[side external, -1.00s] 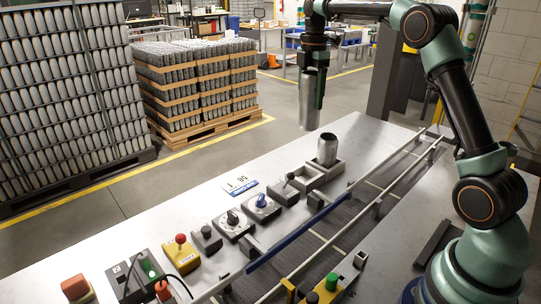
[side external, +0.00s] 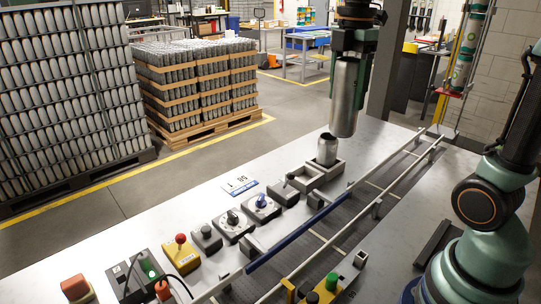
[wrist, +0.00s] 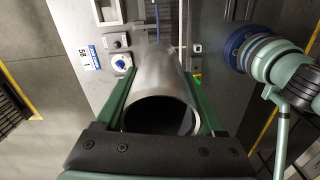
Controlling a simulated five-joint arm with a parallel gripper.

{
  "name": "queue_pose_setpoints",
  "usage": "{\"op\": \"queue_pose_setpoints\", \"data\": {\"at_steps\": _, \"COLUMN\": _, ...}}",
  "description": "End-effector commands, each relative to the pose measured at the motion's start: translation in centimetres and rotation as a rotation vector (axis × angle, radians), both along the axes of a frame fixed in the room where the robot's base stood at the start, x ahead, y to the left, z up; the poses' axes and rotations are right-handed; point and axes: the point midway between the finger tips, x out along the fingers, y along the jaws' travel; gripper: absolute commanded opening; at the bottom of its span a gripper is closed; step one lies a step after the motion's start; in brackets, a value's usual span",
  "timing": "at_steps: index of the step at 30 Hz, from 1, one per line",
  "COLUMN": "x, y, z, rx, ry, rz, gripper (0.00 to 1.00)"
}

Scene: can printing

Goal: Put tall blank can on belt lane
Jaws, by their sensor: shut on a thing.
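The tall blank can (side external: 344,100) is plain silver metal and hangs upright in my gripper (side external: 353,50), which is shut on its upper part. Its lower end is in the air, just above and right of the short can in the picture. In the wrist view the can (wrist: 158,75) sits between the two green fingers (wrist: 162,98), its open round end toward the camera. The belt lane (side external: 335,219) is a dark belt between rails, running diagonally along the bench. The can appears apart from it.
A shorter silver can (side external: 327,150) stands in a grey two-pocket holder (side external: 308,178) left of the lane. Switches, a blue knob (side external: 261,201) and a red button (side external: 181,239) line the bench. A blue rail (side external: 298,233) edges the lane. Stacked cans (side external: 195,80) stand on the floor behind.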

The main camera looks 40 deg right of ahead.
Motion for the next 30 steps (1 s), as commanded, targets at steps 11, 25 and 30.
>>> {"op": "queue_pose_setpoints", "data": {"at_steps": 11, "x": -2.8, "y": 1.1, "z": -1.9, "rx": 0.001, "ry": 0.004, "rz": 0.000, "gripper": 0.19}}
{"op": "queue_pose_setpoints", "data": {"at_steps": 25, "x": -2.8, "y": 1.1, "z": -13.1, "rx": 0.001, "ry": 0.008, "rz": 0.000, "gripper": 0.19}}
{"op": "queue_pose_setpoints", "data": {"at_steps": 30, "x": -2.8, "y": 1.0, "z": -15.6, "rx": 0.001, "ry": 0.004, "rz": 0.000, "gripper": 0.19}}
